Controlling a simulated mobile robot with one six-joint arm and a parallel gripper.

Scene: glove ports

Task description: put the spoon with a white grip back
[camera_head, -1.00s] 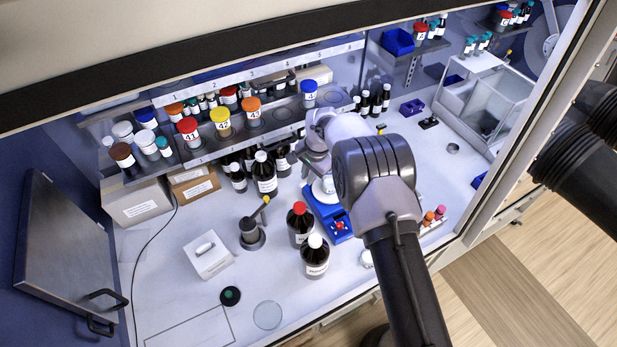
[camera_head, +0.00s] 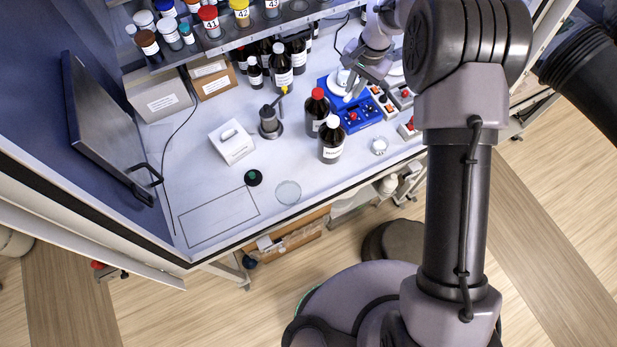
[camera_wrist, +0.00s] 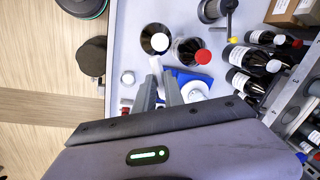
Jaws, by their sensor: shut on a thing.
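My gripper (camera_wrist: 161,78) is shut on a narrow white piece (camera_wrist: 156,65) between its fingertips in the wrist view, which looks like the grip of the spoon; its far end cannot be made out. In the head view my gripper (camera_head: 356,80) is above the blue balance (camera_head: 361,115) and its white pan (camera_head: 344,86). A grey round holder (camera_head: 270,122) stands on the worktop to the left, with a yellow-tipped tool (camera_head: 284,91) leaning in it. The holder also shows in the wrist view (camera_wrist: 210,10).
Dark bottles (camera_head: 283,70) line the back under the shelf. A white box (camera_head: 232,141) stands left of the holder. The front left worktop is mostly clear.

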